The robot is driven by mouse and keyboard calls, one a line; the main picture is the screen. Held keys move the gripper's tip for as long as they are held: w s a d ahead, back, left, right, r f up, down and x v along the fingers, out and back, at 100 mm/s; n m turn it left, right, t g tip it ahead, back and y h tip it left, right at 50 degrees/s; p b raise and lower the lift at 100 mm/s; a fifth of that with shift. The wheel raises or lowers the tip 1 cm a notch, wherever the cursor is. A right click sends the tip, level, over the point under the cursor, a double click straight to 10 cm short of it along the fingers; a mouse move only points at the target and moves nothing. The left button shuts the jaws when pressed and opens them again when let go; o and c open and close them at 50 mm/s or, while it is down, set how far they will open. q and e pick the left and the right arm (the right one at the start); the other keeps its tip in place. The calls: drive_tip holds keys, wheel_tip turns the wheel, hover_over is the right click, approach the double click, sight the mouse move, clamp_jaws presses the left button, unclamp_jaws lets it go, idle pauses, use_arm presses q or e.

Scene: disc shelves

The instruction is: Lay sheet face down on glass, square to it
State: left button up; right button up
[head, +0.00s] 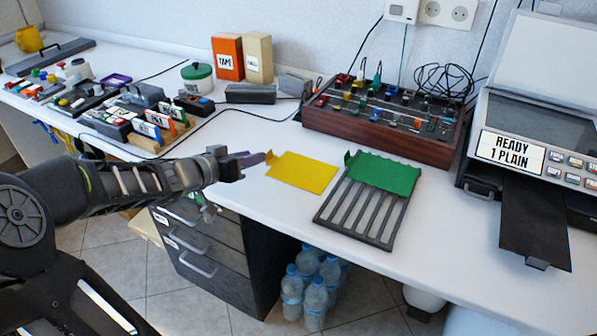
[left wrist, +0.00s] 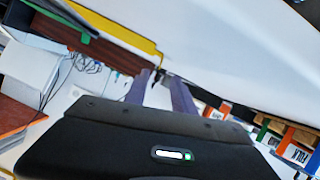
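A yellow sheet (head: 303,172) with a small raised tab at its left end lies on the white table. It also shows beyond the fingertips in the left wrist view (left wrist: 108,32). A green sheet (head: 385,173) with a raised tab lies on the back part of a grey slotted rack (head: 362,210). The copier's glass (head: 545,122) is under its raised lid (head: 550,50), and I see no sheet on it. My left gripper (head: 258,158) is at the yellow sheet's tab. Its purple fingers (left wrist: 160,84) stand apart. My right gripper is out of view.
The copier panel (head: 512,150) reads "READY 1 PLAIN"; its dark tray (head: 535,225) juts forward. A wooden-sided control box (head: 385,122) stands behind the rack. Orange (head: 228,57) and cream boxes (head: 259,58) stand at the back. Small items crowd the left.

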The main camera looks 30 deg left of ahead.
sight(267, 153)
use_arm(q)
drive_tip(key=shift+w+f, duration=0.25)
drive_tip(key=shift+w, duration=0.15)
drive_tip(key=shift+r, duration=0.1)
drive_tip(key=b+x, duration=0.1)
drive_tip(key=x, duration=0.1)
drive_tip(key=b+x, duration=0.2)
drive_tip(key=shift+w+d+f, duration=0.2)
drive_tip(key=shift+f, duration=0.2)
drive_tip(key=shift+w+b, duration=0.3)
drive_tip(key=shift+b, duration=0.05)
drive_tip(key=shift+r, duration=0.2)
drive_tip(key=shift+c, duration=0.5)
clamp_jaws()
